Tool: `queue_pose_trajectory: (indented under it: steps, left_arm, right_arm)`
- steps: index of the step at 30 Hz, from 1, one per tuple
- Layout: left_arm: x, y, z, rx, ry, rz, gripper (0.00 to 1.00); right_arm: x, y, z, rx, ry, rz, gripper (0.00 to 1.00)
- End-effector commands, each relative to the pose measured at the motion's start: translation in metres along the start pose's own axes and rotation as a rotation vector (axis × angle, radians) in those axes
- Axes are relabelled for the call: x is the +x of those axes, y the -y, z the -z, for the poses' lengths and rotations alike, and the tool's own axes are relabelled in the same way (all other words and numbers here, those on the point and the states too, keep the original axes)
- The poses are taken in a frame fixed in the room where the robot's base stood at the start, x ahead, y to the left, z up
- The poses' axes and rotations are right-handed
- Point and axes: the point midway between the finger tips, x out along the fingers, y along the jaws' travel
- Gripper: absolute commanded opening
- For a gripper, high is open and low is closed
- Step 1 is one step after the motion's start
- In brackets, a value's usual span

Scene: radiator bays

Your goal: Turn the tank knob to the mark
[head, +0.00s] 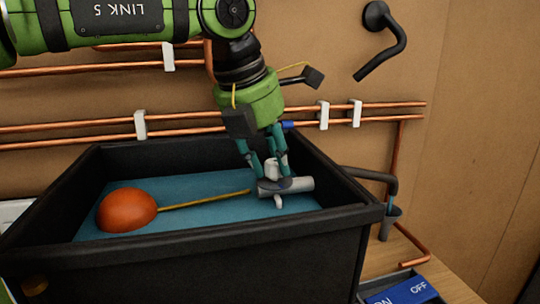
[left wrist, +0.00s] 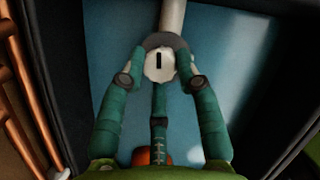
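The tank (head: 200,241) is a black open box holding blue water. Inside it an orange float ball (head: 127,209) sits on a thin yellow rod, which runs to a grey cylindrical valve (head: 299,184). In the left wrist view the white tank knob (left wrist: 160,66) has a short black line, roughly upright in the picture, and a grey collar (left wrist: 160,41) behind it. My left gripper (head: 271,178) reaches down into the tank with its teal fingers around the knob. The fingertips lie close at the knob's sides; firm contact is unclear. I cannot make out the target mark. My right gripper is out of view.
Copper pipes (head: 70,126) with white clips run along the wall behind the tank. A black curved spout (head: 391,45) is on the wall at upper right. A dark pipe and cup (head: 390,222) stand right of the tank. A blue ON/OFF panel (head: 405,292) lies at lower right.

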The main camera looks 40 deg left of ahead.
Motion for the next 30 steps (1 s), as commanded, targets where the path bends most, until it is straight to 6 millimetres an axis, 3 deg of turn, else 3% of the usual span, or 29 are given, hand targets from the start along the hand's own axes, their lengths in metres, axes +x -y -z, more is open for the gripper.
queue_pose_trajectory:
  steps: [14,30]
  left_arm:
    - [-0.003,-0.001,-0.003,0.121,0.011,0.054,0.0]
    - [-0.005,-0.003,-0.005,0.572,0.011,0.242,0.0]
  right_arm:
    - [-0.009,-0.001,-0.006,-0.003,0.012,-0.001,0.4]
    - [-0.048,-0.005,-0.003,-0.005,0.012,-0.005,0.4]
